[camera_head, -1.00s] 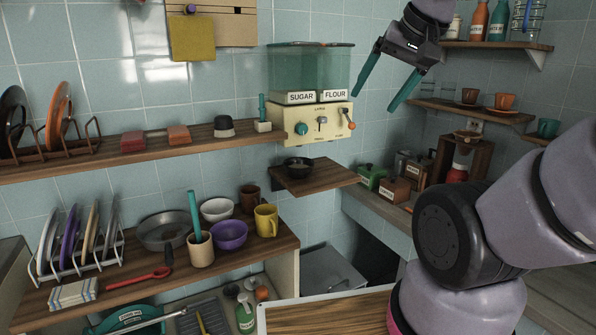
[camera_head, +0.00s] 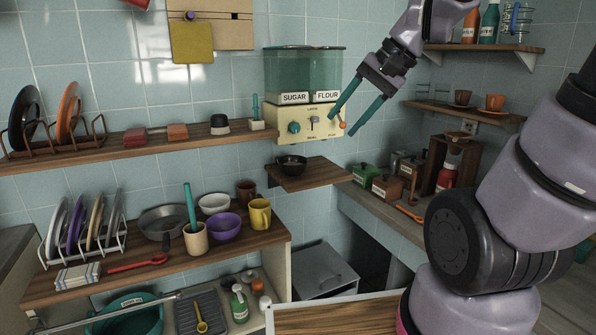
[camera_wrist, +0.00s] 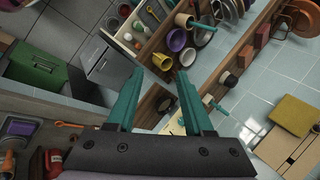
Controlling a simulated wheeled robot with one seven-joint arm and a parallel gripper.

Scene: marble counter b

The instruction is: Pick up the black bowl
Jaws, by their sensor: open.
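The black bowl (camera_head: 291,163) sits upright on a small wooden wall shelf (camera_head: 312,175), below the sugar and flour dispenser.
The dispenser (camera_head: 302,125) stands close above the bowl. A long wooden shelf (camera_head: 180,143) runs left with a plate rack and small items. Below are a purple bowl (camera_head: 223,227), a white bowl (camera_head: 214,203) and a yellow mug (camera_head: 260,213). Canisters (camera_head: 387,187) stand to the right.

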